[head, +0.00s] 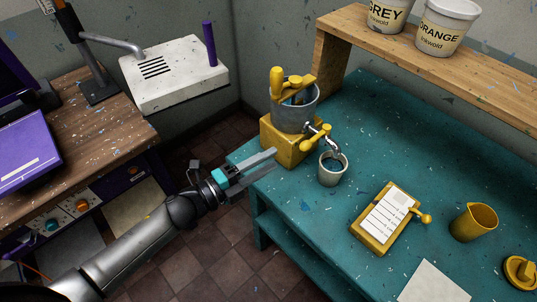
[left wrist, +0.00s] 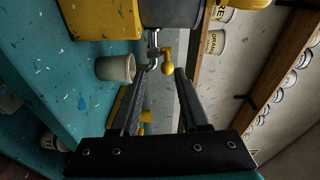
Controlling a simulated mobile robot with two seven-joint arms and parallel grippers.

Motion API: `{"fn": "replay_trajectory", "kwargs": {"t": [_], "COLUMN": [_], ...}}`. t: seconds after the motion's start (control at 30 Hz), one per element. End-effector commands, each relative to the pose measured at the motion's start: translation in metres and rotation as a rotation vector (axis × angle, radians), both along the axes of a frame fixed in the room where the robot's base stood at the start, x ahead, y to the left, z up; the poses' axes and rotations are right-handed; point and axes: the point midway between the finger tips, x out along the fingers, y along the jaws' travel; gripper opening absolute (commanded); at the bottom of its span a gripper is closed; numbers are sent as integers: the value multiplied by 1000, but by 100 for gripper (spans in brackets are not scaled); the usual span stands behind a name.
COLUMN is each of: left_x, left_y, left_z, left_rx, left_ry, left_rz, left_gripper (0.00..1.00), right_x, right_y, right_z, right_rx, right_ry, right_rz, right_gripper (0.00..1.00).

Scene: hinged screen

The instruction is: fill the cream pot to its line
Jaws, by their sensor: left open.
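The cream pot (head: 333,171) stands upright on the teal table, under the spout of a grey tank (head: 296,108). Its inside looks dark; I cannot make out a line or the level in it. The tap's yellow lever (head: 316,138) sits on the spout. My left gripper (head: 274,160) is open and empty, left of the pot and in front of the tank's yellow base. In the left wrist view the pot (left wrist: 115,69) and the yellow lever (left wrist: 167,60) show beyond my open fingers, apart from them. My right gripper is not in view.
The tank stands on a yellow block (head: 287,145) at the table's left corner. A yellow-framed card (head: 388,217), a yellow jug (head: 474,222) and a white sheet (head: 436,283) lie or stand to the right. A wooden shelf with labelled tubs (head: 446,26) runs behind.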

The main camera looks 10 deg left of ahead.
Motion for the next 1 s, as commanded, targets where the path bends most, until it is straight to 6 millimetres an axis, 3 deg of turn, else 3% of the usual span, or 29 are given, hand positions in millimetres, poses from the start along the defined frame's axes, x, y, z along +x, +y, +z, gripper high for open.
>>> {"fn": "replay_trajectory", "kwargs": {"t": [0.27,0.77,1.0], "left_x": [-3,44,45], "left_y": [-15,-68,-68], "left_z": [11,11,11], "left_rx": [42,39,41], "left_ry": [-80,-75,-74], "left_rz": [-96,-92,-90], "left_gripper": [45,45,21], "right_x": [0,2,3], "right_y": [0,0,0], "right_z": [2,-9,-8], "right_rx": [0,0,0], "right_ry": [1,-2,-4], "right_rz": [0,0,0], "right_gripper": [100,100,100]}}
